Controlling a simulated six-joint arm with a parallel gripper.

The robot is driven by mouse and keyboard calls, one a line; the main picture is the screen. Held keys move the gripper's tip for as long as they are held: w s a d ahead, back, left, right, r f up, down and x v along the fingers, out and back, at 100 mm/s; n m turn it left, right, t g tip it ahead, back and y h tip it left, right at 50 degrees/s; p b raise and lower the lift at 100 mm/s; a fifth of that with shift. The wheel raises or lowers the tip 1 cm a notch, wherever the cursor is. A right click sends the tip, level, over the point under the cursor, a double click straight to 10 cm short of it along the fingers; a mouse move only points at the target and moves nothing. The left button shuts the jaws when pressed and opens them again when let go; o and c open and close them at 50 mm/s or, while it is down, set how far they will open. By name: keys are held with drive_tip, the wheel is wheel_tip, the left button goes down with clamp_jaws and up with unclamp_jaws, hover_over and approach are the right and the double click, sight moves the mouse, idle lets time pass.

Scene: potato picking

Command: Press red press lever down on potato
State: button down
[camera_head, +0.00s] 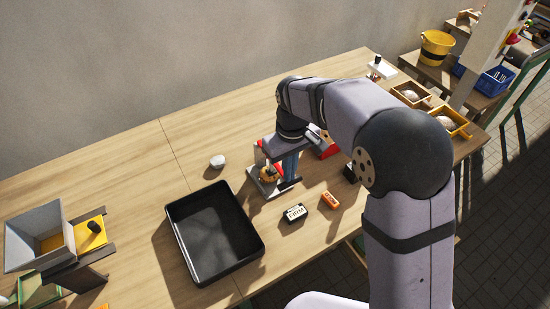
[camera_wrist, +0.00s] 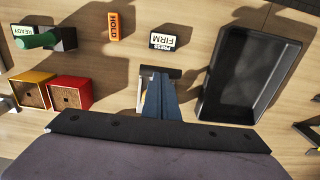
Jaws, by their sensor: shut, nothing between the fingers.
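A black tray (camera_head: 171,222) lies left of the press. A "PRESS FIRM" block (camera_head: 295,212) and an orange "HOLD" block (camera_head: 330,200) lie in front. Red (camera_wrist: 70,92) and yellow (camera_wrist: 30,90) boxes stand close by. A pale lump (camera_head: 217,161) lies behind the tray.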

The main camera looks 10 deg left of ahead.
idle(0.4)
wheel_tip(320, 180, up, 9)
drive_tip(key=p, duration=0.8)
idle(0.3)
idle(0.4)
drive_tip(key=s+d+f+m+g, duration=0.1)
drive_tip(key=s+d+f+m, duration=0.2)
drive_tip(key=s+d+f, duration=0.6)
drive_tip(key=s+d+r+m+b, duration=0.1)
drive_tip(key=s+d+r+m, duration=0.1)
drive_tip(key=d, duration=0.5)
drive_tip(key=s+d+r+m+t+b, duration=0.1)
drive_tip(key=s+d+m, duration=0.3)
drive_tip(key=d, duration=0.4)
drive_tip(key=shift+s+r, duration=0.3)
drive_tip(key=shift+r, duration=0.1)
